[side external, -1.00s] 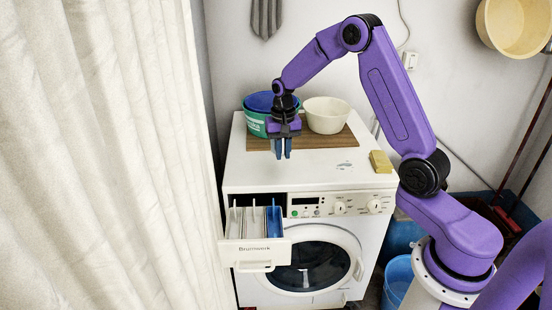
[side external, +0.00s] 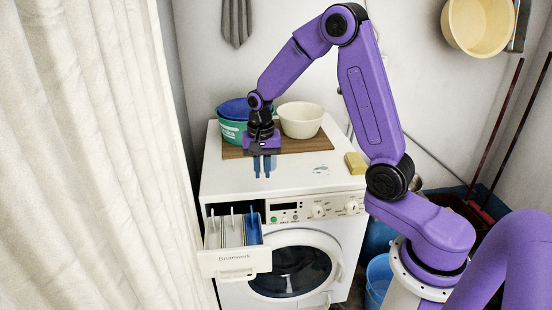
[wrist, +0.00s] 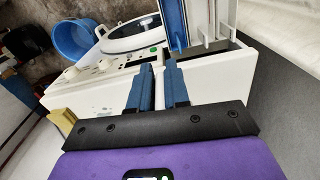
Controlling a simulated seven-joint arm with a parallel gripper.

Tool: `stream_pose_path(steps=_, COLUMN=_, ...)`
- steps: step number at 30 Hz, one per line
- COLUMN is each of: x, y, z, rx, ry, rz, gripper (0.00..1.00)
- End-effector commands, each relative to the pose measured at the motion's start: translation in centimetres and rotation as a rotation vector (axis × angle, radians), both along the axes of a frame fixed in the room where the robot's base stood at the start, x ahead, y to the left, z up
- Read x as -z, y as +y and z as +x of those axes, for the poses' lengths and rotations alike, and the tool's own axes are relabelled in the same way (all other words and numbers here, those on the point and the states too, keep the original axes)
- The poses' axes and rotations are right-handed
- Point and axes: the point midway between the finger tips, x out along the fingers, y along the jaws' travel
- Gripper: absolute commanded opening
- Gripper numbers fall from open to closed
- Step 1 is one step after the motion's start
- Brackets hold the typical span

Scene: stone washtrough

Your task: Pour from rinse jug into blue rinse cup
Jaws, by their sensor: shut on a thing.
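My gripper (side external: 264,166) points down above the white top of the washing machine, in front of the wooden board. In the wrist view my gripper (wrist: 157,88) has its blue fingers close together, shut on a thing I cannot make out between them. No jug can be made out in either view. A blue vessel (side external: 233,108) sits in or behind a green tub (side external: 230,131) at the back left of the machine; whether it is the rinse cup I cannot tell. My wrist partly hides both.
A cream bowl (side external: 301,122) stands on the wooden board (side external: 318,143). A yellow sponge (side external: 355,163) lies at the machine's right edge. The detergent drawer (side external: 232,262) is pulled out at the front left. A curtain (side external: 85,160) hangs left; a blue bucket (side external: 379,275) stands right.

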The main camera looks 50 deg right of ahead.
Motion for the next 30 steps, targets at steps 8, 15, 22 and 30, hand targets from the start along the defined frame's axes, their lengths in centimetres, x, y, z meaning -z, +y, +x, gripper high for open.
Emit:
stream_pose_path(steps=8, x=5.2, y=6.6, z=3.3, rx=0.34, ry=-0.003, rz=0.0, gripper=0.0)
stream_pose_path(steps=15, x=9.6, y=11.9, z=4.5, rx=0.617, ry=-0.01, rz=0.004, gripper=0.0)
stream_pose_path(steps=22, x=12.0, y=14.6, z=4.7, rx=0.771, ry=-0.015, rz=0.008, gripper=0.0)
stream_pose_path(steps=30, x=12.4, y=15.1, z=4.8, rx=0.803, ry=-0.018, rz=0.01, gripper=0.0)
